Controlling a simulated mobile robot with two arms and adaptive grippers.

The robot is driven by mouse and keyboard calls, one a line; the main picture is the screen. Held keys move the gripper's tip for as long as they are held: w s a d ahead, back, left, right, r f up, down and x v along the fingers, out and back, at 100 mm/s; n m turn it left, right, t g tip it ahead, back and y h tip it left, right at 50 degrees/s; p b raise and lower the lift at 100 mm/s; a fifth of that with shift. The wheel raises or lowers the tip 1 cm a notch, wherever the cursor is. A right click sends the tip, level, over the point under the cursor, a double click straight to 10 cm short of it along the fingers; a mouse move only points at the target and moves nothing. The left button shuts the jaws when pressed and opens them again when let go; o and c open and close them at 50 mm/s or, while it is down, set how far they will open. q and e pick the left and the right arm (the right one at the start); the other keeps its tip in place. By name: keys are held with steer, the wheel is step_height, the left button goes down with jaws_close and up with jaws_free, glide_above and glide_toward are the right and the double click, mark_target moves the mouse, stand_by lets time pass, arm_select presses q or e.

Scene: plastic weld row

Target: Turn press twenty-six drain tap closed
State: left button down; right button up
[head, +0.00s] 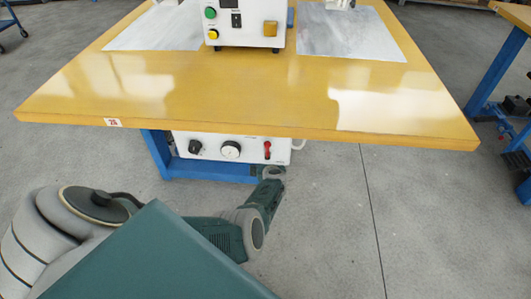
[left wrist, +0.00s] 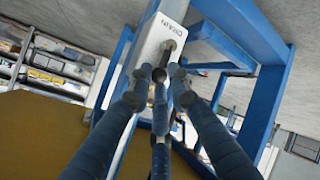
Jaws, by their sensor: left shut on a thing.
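Under the yellow table, a white control box (head: 215,149) has a black knob, a round dial and a small red fitting (head: 267,150). My left gripper (head: 272,172) is just below the right end of this box, with its arm coming in from the lower left. In the left wrist view, a white plate marked DRAIN (left wrist: 168,33) carries a dark tap (left wrist: 160,75). My left gripper's fingers close around the tap and largely hide its handle, so its turn angle cannot be told. My right gripper is not in view.
The yellow table (head: 250,95) has a 26 label (head: 113,122) on its front edge and stands on a blue frame (head: 157,155). A white machine (head: 243,12) with buttons sits on top, between two grey sheets. Another table is at right. Grey floor is clear at lower right.

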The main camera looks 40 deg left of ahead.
arm_select(q)
steer(key=shift+s+f, duration=0.1)
steer(key=c, duration=1.6)
jaws_free()
steer(key=shift+o, duration=0.2)
steer(key=shift+d, duration=0.1)
